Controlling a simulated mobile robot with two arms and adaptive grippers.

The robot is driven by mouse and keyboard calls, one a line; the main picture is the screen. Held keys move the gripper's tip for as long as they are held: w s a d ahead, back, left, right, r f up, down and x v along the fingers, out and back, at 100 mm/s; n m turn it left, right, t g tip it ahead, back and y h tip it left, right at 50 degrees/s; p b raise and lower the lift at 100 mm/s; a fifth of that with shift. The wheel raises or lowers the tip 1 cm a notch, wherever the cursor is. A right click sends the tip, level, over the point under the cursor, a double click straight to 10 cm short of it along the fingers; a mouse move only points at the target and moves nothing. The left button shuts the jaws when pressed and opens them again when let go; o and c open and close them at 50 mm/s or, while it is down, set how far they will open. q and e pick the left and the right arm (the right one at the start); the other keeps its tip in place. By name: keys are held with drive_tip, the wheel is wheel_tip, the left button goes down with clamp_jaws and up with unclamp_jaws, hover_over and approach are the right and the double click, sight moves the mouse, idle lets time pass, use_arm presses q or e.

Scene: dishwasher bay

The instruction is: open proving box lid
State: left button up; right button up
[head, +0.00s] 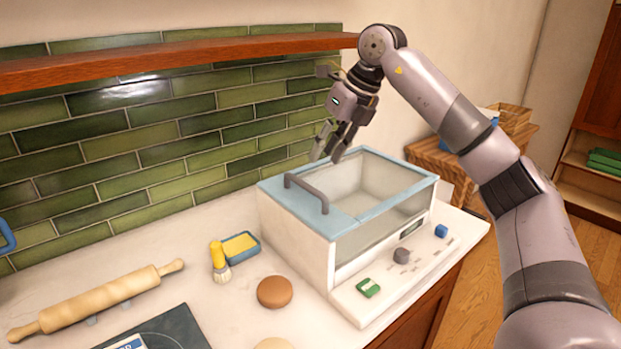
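The proving box (305,250) is a white box on the counter. Its lid (345,218) has a light blue frame around a clear pane and lies shut on top. A grey bar handle (307,190) stands on the lid's left part. My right gripper (326,158) hangs above the back left of the lid, a little above and behind the handle. Its fingers point down and are apart, with nothing between them. It does not appear to touch the lid. My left gripper is not in view.
A wooden shelf (180,58) runs along the green tiled wall near my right gripper. A rolling pin (95,298), a brush (219,261), a blue tray (257,249) and a brown bun (275,292) lie left of the box. A control ledge with small blocks fronts the box.

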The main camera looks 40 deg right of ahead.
drive_tip(key=x, duration=0.8)
drive_tip(key=shift+w+a+f+p, duration=0.15)
drive_tip(key=shift+f+p, duration=0.15)
drive_tip(key=shift+p, duration=0.1)
drive_tip(key=shift+c, duration=0.6)
clamp_jaws()
